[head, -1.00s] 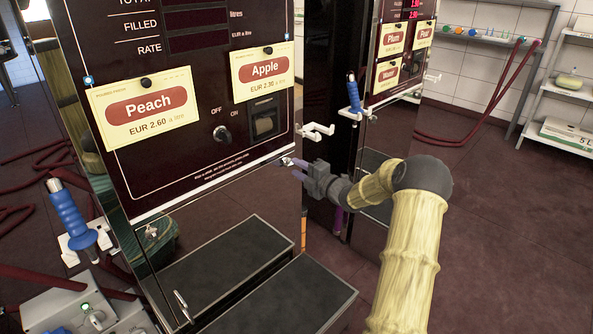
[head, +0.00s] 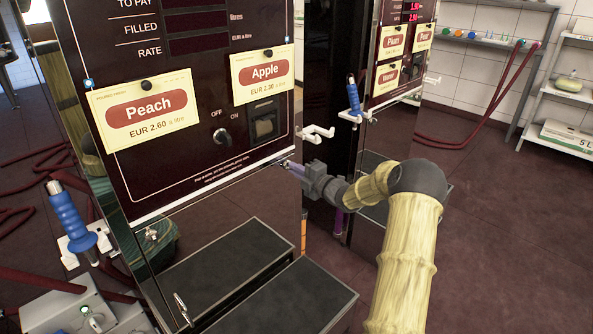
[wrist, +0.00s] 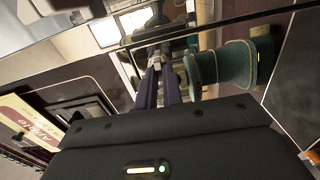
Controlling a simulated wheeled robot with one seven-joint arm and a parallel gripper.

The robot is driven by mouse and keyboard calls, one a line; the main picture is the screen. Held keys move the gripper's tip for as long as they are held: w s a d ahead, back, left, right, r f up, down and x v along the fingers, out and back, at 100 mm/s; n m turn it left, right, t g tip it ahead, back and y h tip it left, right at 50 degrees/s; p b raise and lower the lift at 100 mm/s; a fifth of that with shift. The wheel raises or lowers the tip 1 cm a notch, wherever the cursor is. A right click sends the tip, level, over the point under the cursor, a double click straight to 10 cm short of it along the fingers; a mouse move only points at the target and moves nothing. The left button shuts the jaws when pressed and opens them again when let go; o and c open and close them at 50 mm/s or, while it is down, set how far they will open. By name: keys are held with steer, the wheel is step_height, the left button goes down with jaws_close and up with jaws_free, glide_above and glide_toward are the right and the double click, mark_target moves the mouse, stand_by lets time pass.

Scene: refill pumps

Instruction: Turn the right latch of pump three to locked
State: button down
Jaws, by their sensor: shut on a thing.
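The near pump (head: 210,167) has a dark front with Peach and Apple cards; I see no pump number on it. Its right latch is a small metal piece (head: 284,162) at the lower right corner of the dark panel, mostly covered by my fingers. My gripper (head: 289,165) reaches it from the right and is shut on it. In the wrist view the two dark purple fingers of my gripper (wrist: 158,68) are close together around a small metal piece. How the latch is turned is too small to tell. The left latch (head: 151,234) is at the panel's lower left.
A white nozzle hook (head: 317,132) sticks out just above my gripper. A second pump (head: 390,75) stands behind to the right. A dark step (head: 285,300) lies below. A blue nozzle (head: 68,215) hangs at left. Floor at right is clear.

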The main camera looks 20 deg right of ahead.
steer(key=shift+m+p, duration=0.3)
steer(key=shift+m, duration=0.1)
steer(key=shift+m+p, duration=5.45)
steer(key=shift+m, duration=3.05)
steer(key=shift+f, duration=0.1)
steer(key=c, duration=1.5)
jaws_free()
steer(key=shift+c, duration=0.2)
